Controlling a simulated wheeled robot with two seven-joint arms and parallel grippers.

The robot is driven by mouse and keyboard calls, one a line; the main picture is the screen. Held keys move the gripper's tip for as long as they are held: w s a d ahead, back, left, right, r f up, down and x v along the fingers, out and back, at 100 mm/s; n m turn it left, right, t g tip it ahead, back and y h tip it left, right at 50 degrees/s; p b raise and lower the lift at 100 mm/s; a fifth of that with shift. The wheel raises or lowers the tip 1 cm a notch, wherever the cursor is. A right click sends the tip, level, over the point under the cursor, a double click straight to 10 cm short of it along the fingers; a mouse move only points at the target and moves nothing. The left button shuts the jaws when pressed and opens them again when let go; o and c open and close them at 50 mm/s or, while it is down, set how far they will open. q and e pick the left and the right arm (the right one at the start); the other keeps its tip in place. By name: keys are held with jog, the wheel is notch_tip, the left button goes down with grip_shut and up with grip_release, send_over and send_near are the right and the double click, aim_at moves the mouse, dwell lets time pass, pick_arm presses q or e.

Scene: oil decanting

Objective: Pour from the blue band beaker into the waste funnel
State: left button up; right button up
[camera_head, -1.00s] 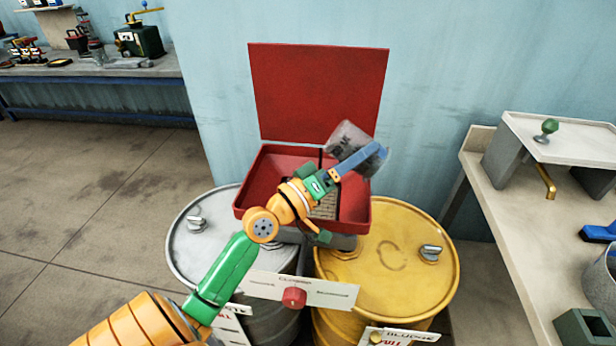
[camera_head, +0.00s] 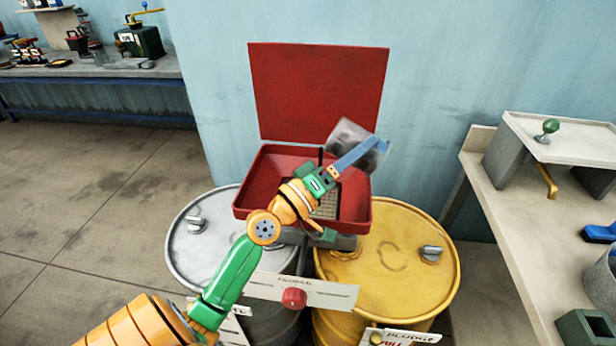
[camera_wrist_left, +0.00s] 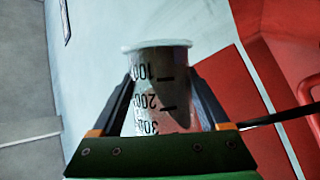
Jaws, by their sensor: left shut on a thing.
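A clear beaker with black graduation marks (camera_head: 346,137) is in my left gripper (camera_head: 370,148). It is tilted over the right rear part of the red waste funnel (camera_head: 262,180), above its rim. In the left wrist view the beaker (camera_wrist_left: 160,60) sits between both dark fingers, with marks 100, 200 and 300 showing. One finger crosses its near side in the head view. No blue band can be told apart from that bluish finger. A grey-dark patch shows in the beaker; I cannot tell how much liquid it holds. No stream is visible. My right gripper is out of view.
The funnel's red lid (camera_head: 318,92) stands open behind. Below are a grey drum (camera_head: 190,250) and a yellow drum (camera_head: 400,275), with a white sign and red knob (camera_head: 294,299) in front. A bench (camera_head: 510,230) stands right; another (camera_head: 100,70) is at back left.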

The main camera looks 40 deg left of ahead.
pick_arm(q)
jog(key=shift+r+n+t+y, duration=0.35)
jog(key=shift+n+t, duration=0.15)
jog(key=shift+n, duration=0.1)
jog(key=shift+s+a+r+n+t+y+b, duration=0.2)
jog(key=shift+a+r+n+t+y+b, duration=0.05)
jog(key=shift+a+n+b, duration=0.25)
jog(key=shift+s+a+r+n+t+y+b, duration=0.15)
jog(key=shift+a+r+n+t+y+b, duration=0.1)
jog(key=shift+a+n+b, duration=0.25)
dwell(0.5)
jog(key=shift+r+n, duration=0.15)
jog(key=shift+n, duration=0.55)
